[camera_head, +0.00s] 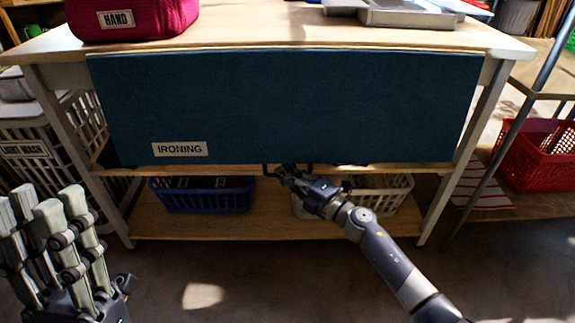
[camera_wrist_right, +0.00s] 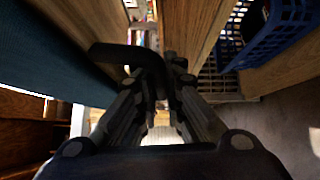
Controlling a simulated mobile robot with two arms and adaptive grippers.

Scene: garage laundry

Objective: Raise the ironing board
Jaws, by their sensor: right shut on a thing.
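The ironing board (camera_head: 290,105) is a blue panel labelled IRONING, hanging down along the front of the wooden table. A dark handle (camera_head: 268,170) sits at its lower edge, and it also shows in the right wrist view (camera_wrist_right: 115,53). My right gripper (camera_head: 290,174) is at that lower edge, shut on the handle. In the right wrist view its fingers (camera_wrist_right: 160,90) close around the dark bar, and the blue board (camera_wrist_right: 50,65) is on the left. My left gripper (camera_head: 50,225) is at the lower left, apart from the board, with its fingers pointing up.
The tabletop (camera_head: 260,30) holds a red bin (camera_head: 130,15) labelled HAND and a metal tray (camera_head: 405,12). A blue basket (camera_head: 200,198) and a pale basket (camera_head: 385,198) stand on the lower shelf (camera_head: 270,222). A red basket (camera_head: 540,158) is at right. The floor in front is clear.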

